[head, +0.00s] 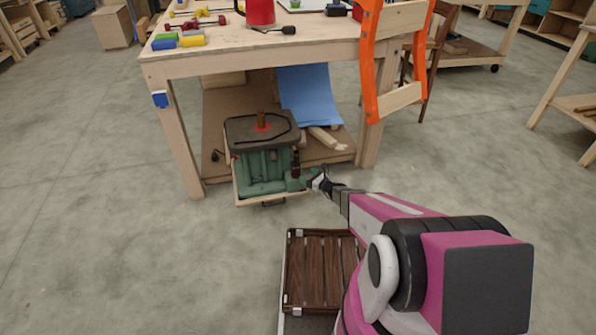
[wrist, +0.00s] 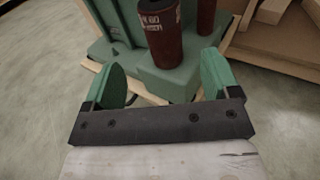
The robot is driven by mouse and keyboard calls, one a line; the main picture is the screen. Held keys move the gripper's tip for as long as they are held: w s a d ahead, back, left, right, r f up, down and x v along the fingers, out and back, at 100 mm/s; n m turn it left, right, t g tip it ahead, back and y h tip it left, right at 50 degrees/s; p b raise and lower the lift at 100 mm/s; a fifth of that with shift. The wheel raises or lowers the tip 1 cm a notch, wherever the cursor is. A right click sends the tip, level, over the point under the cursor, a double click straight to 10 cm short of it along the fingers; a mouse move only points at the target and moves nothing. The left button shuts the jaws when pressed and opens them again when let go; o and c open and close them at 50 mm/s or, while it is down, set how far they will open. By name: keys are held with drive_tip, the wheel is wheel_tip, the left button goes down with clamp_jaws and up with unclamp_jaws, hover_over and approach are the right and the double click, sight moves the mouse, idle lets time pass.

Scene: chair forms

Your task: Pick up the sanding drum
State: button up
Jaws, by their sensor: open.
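A green machine (head: 262,165) with a dark top stands on the low shelf under the workbench. A dark red-brown sanding drum (head: 296,160) stands upright at its right side, and an orange-brown spindle piece (head: 262,120) rises from its top. In the wrist view, a dark red drum with pale lettering (wrist: 162,35) stands on a green ledge, with a second similar drum (wrist: 207,14) behind it to the right. My gripper (wrist: 162,78) is open and empty, its green-padded fingers short of the nearer drum and to either side of it. In the head view my gripper (head: 318,180) is right of the machine.
A workbench (head: 270,60) stands over the machine, its legs on both sides. An orange chair frame (head: 370,60) leans at its right. A blue sheet (head: 310,95) and wood pieces (head: 328,138) lie behind. A slatted brown wooden surface (head: 322,270) is in front. Floor at left is clear.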

sight(299, 170)
drive_tip(key=x, duration=0.9)
drive_tip(key=shift+w+f, duration=0.15)
drive_tip(key=shift+w, duration=0.1)
drive_tip(key=c, duration=1.1)
